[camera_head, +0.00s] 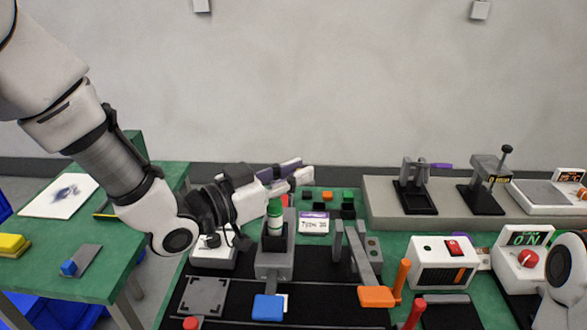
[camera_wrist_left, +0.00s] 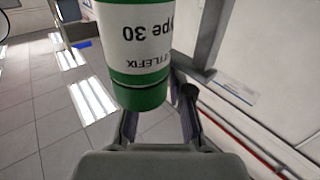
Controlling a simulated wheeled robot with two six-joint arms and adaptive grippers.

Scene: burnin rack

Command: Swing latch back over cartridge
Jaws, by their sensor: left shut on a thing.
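A green and white cartridge (camera_head: 275,218) stands upright at the grey holder (camera_head: 274,262) in the middle of the bench. My left gripper (camera_head: 296,176) reaches in from the left at the cartridge's top. In the left wrist view, the cartridge (camera_wrist_left: 142,50) fills the space before my left gripper (camera_wrist_left: 160,118), its green end between the fingers and its "Type 30" label upside down. The left gripper is shut on the cartridge. A grey latch arm (camera_head: 363,256) with an orange handle (camera_head: 376,296) lies to the right, clear of the cartridge. A blue handle (camera_head: 268,308) is in front of the holder.
A "Type 30" card (camera_head: 314,223) stands behind the fixtures. A white box with a red switch (camera_head: 444,262) and orange and red upright handles crowd the right. Clamp fixtures stand on the rear shelf (camera_head: 390,214). A side table (camera_head: 80,275) is at left.

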